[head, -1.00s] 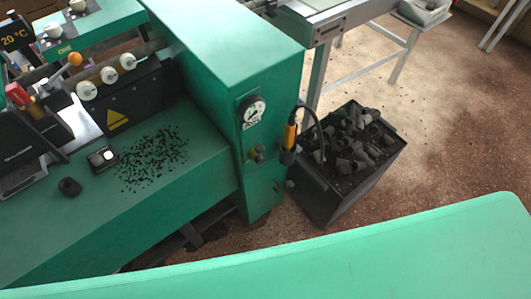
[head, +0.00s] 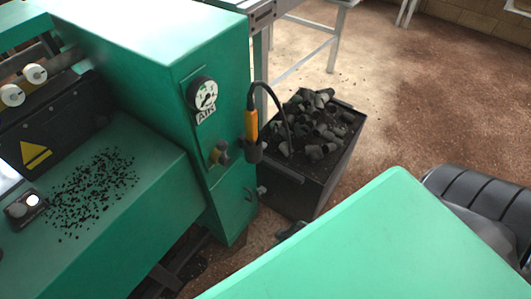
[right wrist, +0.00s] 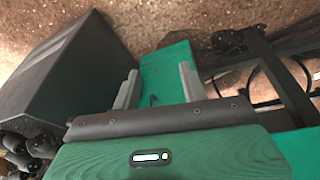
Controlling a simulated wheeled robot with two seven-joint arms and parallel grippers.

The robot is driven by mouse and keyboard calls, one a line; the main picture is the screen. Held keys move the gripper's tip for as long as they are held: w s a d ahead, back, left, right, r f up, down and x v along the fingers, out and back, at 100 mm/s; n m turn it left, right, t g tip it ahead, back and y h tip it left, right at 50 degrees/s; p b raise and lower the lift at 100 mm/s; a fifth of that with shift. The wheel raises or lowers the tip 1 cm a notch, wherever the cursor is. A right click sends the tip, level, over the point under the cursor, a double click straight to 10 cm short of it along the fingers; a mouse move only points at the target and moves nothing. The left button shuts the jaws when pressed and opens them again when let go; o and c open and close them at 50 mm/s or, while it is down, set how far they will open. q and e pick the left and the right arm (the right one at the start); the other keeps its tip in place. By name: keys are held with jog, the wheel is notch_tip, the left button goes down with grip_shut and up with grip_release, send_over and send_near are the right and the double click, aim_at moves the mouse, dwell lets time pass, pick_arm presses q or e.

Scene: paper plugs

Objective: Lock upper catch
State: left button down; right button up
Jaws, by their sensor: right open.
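The green machine cabinet (head: 170,50) stands at left centre in the head view, with a pressure gauge on its face. My right gripper (right wrist: 160,82) is open and empty in the right wrist view. Its grey fingers are either side of a green panel (right wrist: 167,65) with a small dark handle (right wrist: 153,100); contact is unclear. My left gripper is out of view.
A black bin (head: 290,190) full of dark plugs stands right of the cabinet; it also shows in the right wrist view (right wrist: 65,70). An orange-handled tool (head: 251,125) with a hose hangs between them. Black scraps (head: 95,190) lie on the machine bed. A green surface (head: 370,250) fills the foreground.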

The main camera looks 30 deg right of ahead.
notch_tip(320, 180, up, 3)
jog(key=w+d+t+b, duration=0.1)
jog(key=w+d+b, duration=0.1)
jog(key=b, duration=0.1)
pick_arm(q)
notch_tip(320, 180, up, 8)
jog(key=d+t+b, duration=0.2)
pick_arm(e)
jog(key=n+t+y, duration=0.3)
jog(key=t+y, duration=0.4)
jog(key=t, duration=0.5)
send_near(265, 146)
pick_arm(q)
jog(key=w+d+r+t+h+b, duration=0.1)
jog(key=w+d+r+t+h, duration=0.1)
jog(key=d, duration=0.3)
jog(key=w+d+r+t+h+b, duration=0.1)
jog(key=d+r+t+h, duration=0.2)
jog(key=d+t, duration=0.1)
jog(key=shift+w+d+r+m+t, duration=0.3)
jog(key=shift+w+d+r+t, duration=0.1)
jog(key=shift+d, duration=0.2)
pick_arm(e)
jog(key=x, duration=0.9)
jog(key=shift+w+f, duration=0.1)
jog(key=shift+w, duration=0.15)
jog(key=shift+c, duration=0.4)
grip_shut()
